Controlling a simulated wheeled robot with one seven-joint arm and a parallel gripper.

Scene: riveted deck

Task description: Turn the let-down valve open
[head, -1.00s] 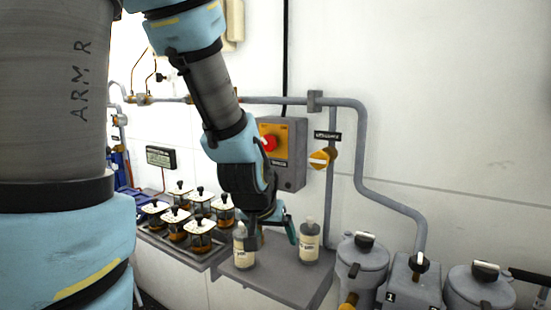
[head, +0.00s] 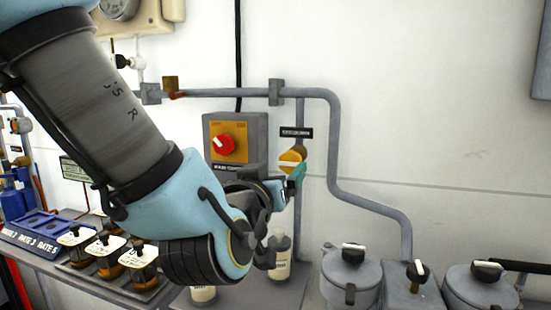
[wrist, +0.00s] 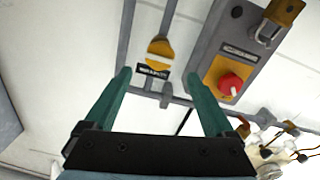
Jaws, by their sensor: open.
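A yellow round valve knob (head: 290,158) with a pale bar handle sits on the grey vertical pipe, under a small black label (head: 296,132) too blurred to read. In the head view the bar lies nearly level. In the wrist view the knob (wrist: 160,50) shows ahead of my gripper (wrist: 157,74), between the lines of its two green fingers, with the label (wrist: 153,71) beside it. My gripper (head: 296,174) is open and empty. In the head view its fingertips are at the knob's lower right; whether they touch it I cannot tell.
A grey box with a red knob (head: 223,144) is left of the valve, close to my wrist. Bottles (head: 279,258) stand on the shelf below. Lidded grey pots (head: 350,275) are at lower right, and several jars (head: 103,250) at left.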

